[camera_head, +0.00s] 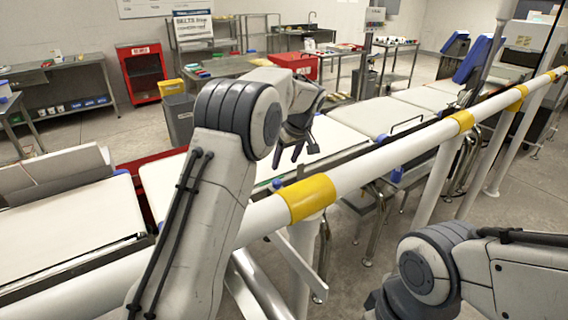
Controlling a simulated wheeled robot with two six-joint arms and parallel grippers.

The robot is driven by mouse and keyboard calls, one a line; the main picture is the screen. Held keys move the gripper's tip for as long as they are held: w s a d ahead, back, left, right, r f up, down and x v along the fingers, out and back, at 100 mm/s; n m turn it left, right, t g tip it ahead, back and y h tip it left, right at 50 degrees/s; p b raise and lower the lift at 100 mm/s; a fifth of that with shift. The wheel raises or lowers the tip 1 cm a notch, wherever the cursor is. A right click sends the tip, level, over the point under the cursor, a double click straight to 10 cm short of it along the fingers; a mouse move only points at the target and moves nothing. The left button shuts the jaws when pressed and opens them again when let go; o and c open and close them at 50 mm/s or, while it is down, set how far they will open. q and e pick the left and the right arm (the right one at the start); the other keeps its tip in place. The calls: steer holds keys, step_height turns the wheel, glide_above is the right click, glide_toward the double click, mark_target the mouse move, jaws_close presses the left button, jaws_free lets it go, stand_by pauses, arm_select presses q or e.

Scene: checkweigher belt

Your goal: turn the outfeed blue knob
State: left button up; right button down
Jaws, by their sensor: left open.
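A small blue knob (277,184) sits at the near edge of the belt line, just behind the white rail. Another small blue part (380,137) shows further right along the belt edge; I cannot tell from this view which one is the outfeed knob. My left gripper (294,151) is open and empty, with its dark fingers pointing down over the belt. In the picture it is above and slightly right of the nearer knob, apart from it. My right arm comes in at the lower right; its fingers are not visible.
A white rail (394,153) with yellow bands runs diagonally between me and the belts (333,136). My left arm crosses over it. Metal legs stand below.

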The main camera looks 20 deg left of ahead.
arm_select(q)
steer(key=a+m+h+p, duration=0.1)
steer(key=a+m+p, duration=0.1)
steer(key=m, duration=0.2)
steer(key=m+h+p, duration=0.4)
steer(key=m+h, duration=0.1)
steer(key=m, duration=0.9)
glide_toward(276, 181)
steer(key=shift+t, duration=0.3)
steer(key=x, duration=0.3)
steer(key=p+x, duration=0.1)
steer(key=x, duration=0.1)
steer(key=p+x, duration=0.1)
steer(key=x, duration=0.2)
steer(key=shift+s+d+f, duration=0.1)
steer(key=shift+s+f, duration=0.05)
steer(key=shift+f, duration=0.25)
jaws_close()
